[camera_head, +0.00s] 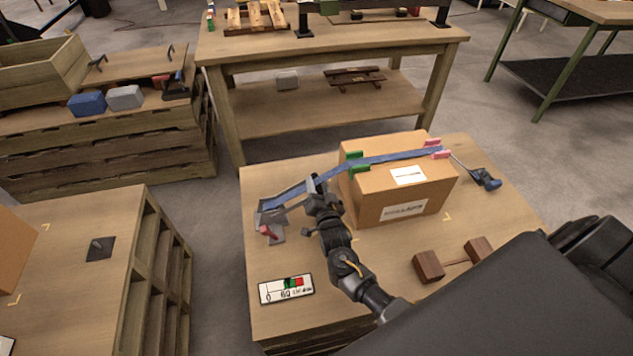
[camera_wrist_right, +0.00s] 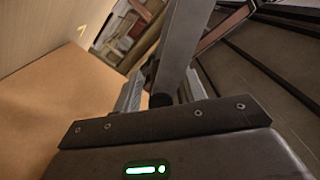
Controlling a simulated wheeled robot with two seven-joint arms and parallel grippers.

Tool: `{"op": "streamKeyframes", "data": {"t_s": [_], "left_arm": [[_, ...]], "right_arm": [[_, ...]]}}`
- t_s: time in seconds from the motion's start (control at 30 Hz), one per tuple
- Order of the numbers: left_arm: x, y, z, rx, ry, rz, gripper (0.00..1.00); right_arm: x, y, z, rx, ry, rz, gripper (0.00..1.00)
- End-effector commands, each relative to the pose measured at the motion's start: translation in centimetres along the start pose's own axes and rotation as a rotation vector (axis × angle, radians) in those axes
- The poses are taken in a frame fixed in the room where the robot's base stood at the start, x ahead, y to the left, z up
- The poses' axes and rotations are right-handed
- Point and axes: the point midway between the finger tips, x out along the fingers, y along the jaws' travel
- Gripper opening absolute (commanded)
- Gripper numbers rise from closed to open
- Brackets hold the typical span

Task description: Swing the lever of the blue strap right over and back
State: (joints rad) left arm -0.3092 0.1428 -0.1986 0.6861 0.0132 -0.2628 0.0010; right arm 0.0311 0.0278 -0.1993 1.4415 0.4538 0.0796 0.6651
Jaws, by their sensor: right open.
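My right gripper (camera_head: 317,184) is open beside the box's left side, close to the strap and right of the ratchet. My left gripper is out of view.
A gauge card (camera_head: 286,289) with green and red marks lies at the table's front left. A blue-handled hook (camera_head: 485,179) is at the strap's right end. Another table (camera_head: 330,50) stands behind.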

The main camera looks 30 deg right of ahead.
Motion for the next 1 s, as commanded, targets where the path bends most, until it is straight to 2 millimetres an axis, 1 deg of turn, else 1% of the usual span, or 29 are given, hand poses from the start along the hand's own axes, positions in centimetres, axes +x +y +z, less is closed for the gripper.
{"op": "streamKeyframes", "data": {"t_s": [0.03, 0.2, 0.47, 0.5, 0.8, 1.0], "left_arm": [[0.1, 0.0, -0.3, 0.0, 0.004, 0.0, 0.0], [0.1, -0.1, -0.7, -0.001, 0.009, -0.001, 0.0], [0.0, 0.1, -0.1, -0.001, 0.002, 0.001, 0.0], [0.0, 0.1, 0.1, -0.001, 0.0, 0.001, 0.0], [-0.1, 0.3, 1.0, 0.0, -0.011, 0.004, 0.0], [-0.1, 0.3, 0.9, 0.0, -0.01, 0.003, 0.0]], "right_arm": [[0.7, 0.0, 0.0, -0.001, 0.001, -0.001, 0.41], [1.7, 0.0, 0.0, -0.001, -0.001, 0.0, 0.41], [1.8, 0.0, 0.0, 0.0, -0.001, 0.0, 0.41], [1.8, 0.0, 0.0, 0.0, -0.001, 0.0, 0.4], [1.8, 0.0, 0.0, 0.0, -0.001, 0.0, 0.01], [1.8, 0.0, 0.0, -0.001, -0.001, 0.001, 0.0]]}}
